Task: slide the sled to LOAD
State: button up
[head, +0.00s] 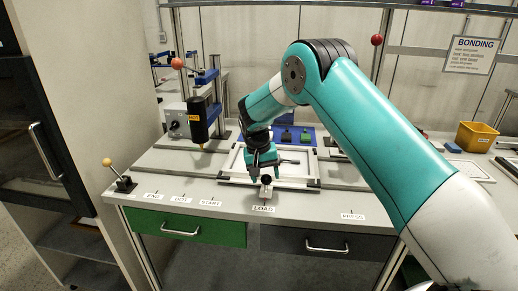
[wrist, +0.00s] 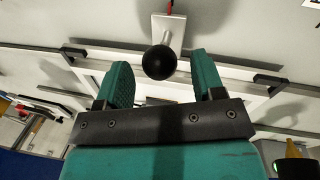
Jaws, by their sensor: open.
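The sled (head: 311,183) is a pale frame on rails along the bench, at mid-bench in the head view. A black ball knob (wrist: 159,62) stands on its light metal handle plate (wrist: 172,32), with a red tip at the plate's outer end. In the head view the handle plate (head: 266,193) lines up with the LOAD label (head: 263,209). My gripper (head: 263,173) is over the sled's front edge, at the knob. In the wrist view my gripper's (wrist: 161,70) fingers are apart, one on each side of the knob, with visible gaps; neither appears to touch it.
Labels END, DOT, START (head: 210,202) lie to the left and PRESS (head: 353,217) to the right. A black dispenser (head: 197,119) stands behind left, and a ball-topped lever (head: 107,162) at the left corner. A yellow bin (head: 477,136) is far right.

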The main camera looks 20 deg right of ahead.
notch_tip(320, 180, up, 13)
jog(key=a, duration=0.2)
jog(key=shift+w+a+r, duration=0.15)
jog(key=shift+w+a, duration=0.05)
jog(key=shift+w, duration=0.25)
jog(key=s+a+r+n+t+y, duration=0.1)
jog(key=s+a+r+n, duration=0.25)
jog(key=s, duration=0.45)
jog(key=s+a+r+n+t+y, duration=0.1)
jog(key=s+a+r+n, duration=0.2)
jog(key=s, duration=0.6)
jog(key=s+a+n+y, duration=0.2)
jog(key=s, duration=0.8)
jog(key=s+a+n+g+y, duration=0.1)
jog(key=s+a+n+y, duration=0.1)
jog(key=s, duration=0.9)
jog(key=shift+s+a+f+n, duration=0.2)
jog(key=shift+a+f+n, duration=0.05)
jog(key=shift+a+n, duration=0.1)
